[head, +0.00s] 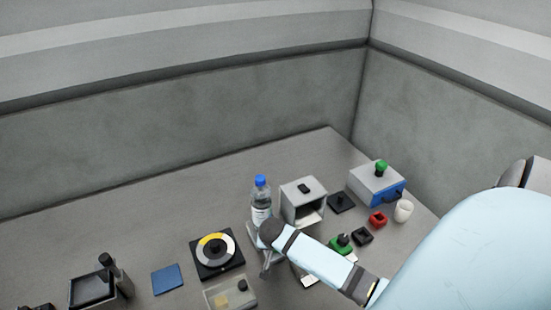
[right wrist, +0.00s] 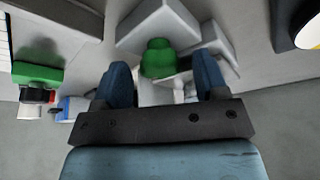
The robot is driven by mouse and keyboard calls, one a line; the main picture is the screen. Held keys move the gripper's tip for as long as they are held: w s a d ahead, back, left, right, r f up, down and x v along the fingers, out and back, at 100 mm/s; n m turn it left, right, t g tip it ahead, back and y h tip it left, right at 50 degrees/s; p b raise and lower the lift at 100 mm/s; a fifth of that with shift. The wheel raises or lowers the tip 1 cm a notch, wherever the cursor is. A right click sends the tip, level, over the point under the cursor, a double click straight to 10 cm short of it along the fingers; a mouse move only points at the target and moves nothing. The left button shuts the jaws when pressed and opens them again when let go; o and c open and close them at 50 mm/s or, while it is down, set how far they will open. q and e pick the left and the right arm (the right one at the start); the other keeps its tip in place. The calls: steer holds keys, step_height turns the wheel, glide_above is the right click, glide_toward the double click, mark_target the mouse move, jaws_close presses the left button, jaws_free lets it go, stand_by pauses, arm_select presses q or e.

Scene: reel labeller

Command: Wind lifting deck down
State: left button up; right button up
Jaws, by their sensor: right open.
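A green knob (right wrist: 157,58) shows in the right wrist view on a pale grey body (right wrist: 178,18), which I take to be the lifting deck. My right gripper (right wrist: 159,85) is open, with its two blue fingers on either side of the knob's near end. I cannot tell whether they touch it. In the head view my right gripper (head: 267,262) is in front of the water bottle (head: 261,214), and the wrist hides most of the deck. The deck's height cannot be read. My left gripper is not in view.
Left of the gripper are a black reel unit with a yellow-grey disc (head: 202,268), a clear box (head: 218,298) and a blue pad (head: 167,279). Right are a grey open box (head: 290,188), a green-knobbed box (head: 364,181), a white cup (head: 403,211) and small blocks (head: 378,219).

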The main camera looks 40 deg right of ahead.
steer(key=c, duration=0.9)
steer(key=shift+c, duration=0.2)
steer(key=n+t+y, duration=0.1)
steer(key=n, duration=0.2)
steer(key=shift+s+d+n, duration=0.1)
steer(key=shift+d+n, duration=0.05)
steer(key=shift+n, duration=0.15)
steer(key=n+y, duration=0.1)
steer(key=n, duration=0.3)
steer(key=shift+d+r+n+t+y, duration=0.1)
steer(key=shift+d+n+t+y, duration=0.05)
steer(key=shift+n+t+y, duration=0.2)
steer(key=n, duration=0.1)
steer(key=n+y, duration=0.1)
steer(key=n, duration=0.1)
steer(key=shift+d+n+y, duration=0.15)
steer(key=shift+n+y, duration=0.8)
steer(key=shift+n, duration=1.1)
